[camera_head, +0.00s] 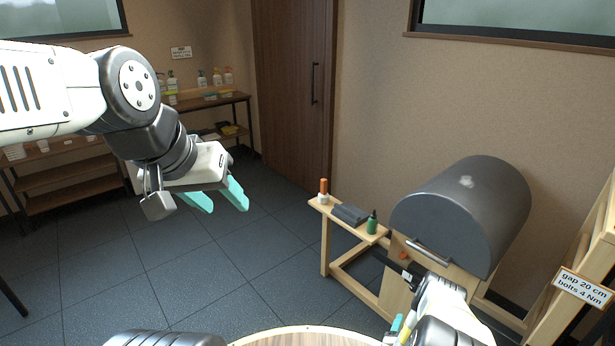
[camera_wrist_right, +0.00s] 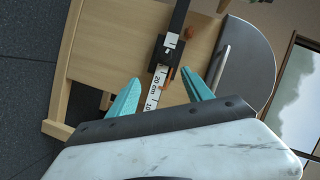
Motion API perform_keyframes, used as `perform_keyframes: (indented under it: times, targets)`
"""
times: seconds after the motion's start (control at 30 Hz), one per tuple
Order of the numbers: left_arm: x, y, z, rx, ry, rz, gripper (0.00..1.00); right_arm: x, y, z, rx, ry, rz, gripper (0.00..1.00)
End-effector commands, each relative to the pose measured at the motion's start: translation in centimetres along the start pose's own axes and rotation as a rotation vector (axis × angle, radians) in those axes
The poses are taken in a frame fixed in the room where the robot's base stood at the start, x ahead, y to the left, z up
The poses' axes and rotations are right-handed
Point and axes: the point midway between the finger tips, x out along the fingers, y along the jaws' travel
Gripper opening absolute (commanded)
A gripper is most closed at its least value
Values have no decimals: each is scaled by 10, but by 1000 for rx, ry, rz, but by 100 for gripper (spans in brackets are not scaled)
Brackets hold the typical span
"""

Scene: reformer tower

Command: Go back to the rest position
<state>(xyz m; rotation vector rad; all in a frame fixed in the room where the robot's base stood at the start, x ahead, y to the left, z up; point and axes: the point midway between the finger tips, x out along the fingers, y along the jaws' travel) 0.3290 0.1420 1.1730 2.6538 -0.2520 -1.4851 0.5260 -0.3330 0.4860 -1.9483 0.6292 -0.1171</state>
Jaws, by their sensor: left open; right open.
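My left gripper (camera_head: 222,196) hangs in the air at the left of the head view, its two teal fingers apart with nothing between them. My right gripper (camera_head: 398,328) is low at the right of the head view, partly cut off by the bottom edge, beside the wooden frame. In the right wrist view its teal fingers (camera_wrist_right: 163,92) are spread and empty. A ruler marked in cm (camera_wrist_right: 156,86) with a black slider (camera_wrist_right: 168,48) lies beyond and between the fingertips, apart from them as far as I can tell.
A grey rounded barrel (camera_head: 460,212) on a wooden frame stands at the right. A small wooden shelf (camera_head: 352,228) holds an orange-capped bottle (camera_head: 323,190), a dark block (camera_head: 350,214) and a green bottle (camera_head: 372,224). A sign (camera_head: 583,287) reads "gap 20 cm bolts 4 Nm". The tiled floor is clear.

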Motion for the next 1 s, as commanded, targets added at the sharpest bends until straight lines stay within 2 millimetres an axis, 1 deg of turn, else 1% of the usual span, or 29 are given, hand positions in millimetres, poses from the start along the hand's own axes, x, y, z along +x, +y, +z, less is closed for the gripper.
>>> perform_keyframes:
  times: [0.27, 0.47, 0.57, 0.67, 0.7, 0.77, 0.8, 0.87, 0.9, 0.97, 1.0]
  targets:
    - [0, 0, 0, 0, -1, 0, 49, 33, -29, -6, -38, -38, 10, 59]
    - [0, 0, 0, 0, -1, 0, 49, 69, -68, -15, -85, -83, 21, 59]
    - [0, 0, 0, 0, -1, 0, 49, 90, -96, -20, -118, -113, 26, 59]
    - [0, 0, 0, 0, -1, 0, 49, 113, -136, -28, -161, -153, 32, 59]
    - [0, 0, 0, 0, -1, 0, 49, 122, -156, -31, -182, -172, 35, 59]
    - [0, 0, 0, 0, -1, 0, 49, 135, -190, -37, -217, -205, 41, 59]
    - [0, 0, 0, 0, -1, 0, 49, 141, -212, -41, -242, -227, 44, 59]
    - [0, 0, 0, 0, -1, 0, 49, 148, -246, -46, -279, -261, 49, 59]
    - [0, 0, 0, 0, -1, 0, 49, 150, -268, -50, -303, -284, 53, 59]
    - [0, 0, 0, 0, -1, 0, 49, 151, -302, -56, -340, -317, 55, 59]
    - [0, 0, 0, 0, -1, 0, 49, 149, -324, -60, -365, -340, 58, 59]
